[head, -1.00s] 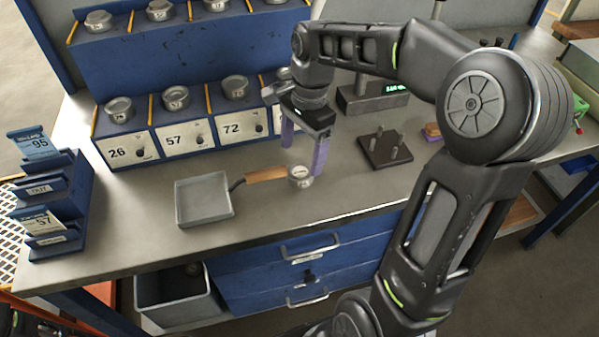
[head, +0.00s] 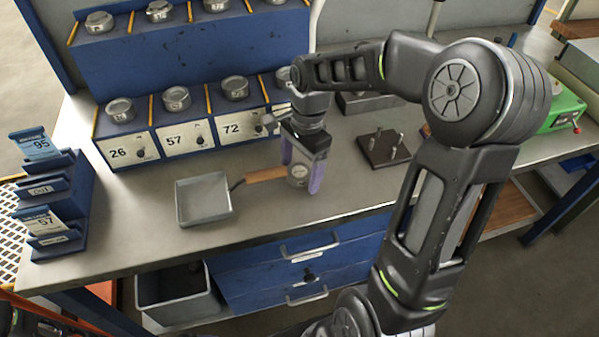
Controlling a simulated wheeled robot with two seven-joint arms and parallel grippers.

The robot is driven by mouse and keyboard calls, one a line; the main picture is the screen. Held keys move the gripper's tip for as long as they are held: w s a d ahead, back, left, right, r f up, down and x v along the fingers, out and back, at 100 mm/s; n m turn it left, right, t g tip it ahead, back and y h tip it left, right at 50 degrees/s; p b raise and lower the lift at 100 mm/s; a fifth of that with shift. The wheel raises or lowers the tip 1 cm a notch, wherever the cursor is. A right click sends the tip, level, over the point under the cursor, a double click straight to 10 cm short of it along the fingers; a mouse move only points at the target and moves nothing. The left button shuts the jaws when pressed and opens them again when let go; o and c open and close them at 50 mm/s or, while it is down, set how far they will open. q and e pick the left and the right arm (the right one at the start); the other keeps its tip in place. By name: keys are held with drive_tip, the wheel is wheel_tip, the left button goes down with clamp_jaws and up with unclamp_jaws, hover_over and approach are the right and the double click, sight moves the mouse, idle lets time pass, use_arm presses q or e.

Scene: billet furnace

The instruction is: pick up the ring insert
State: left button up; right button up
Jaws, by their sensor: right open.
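The ring insert (head: 298,175), a small round grey metal piece, sits on the bench at the end of the pan's wooden handle. My right gripper (head: 301,176) points down over it, with its two purple fingers open. One finger is behind the insert and the other in front and to its right. The insert shows partly between them; I cannot tell whether a finger touches it. My left gripper is not in view.
A square grey pan (head: 204,202) with a wooden handle (head: 266,175) lies left of the insert. A blue rack (head: 190,137) of numbered bays with metal rings stands behind. A dark peg plate (head: 384,150) is to the right. The bench front is clear.

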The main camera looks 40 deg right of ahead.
idle(0.4)
clamp_jaws()
idle(0.8)
drive_tip(key=shift+r, duration=0.1)
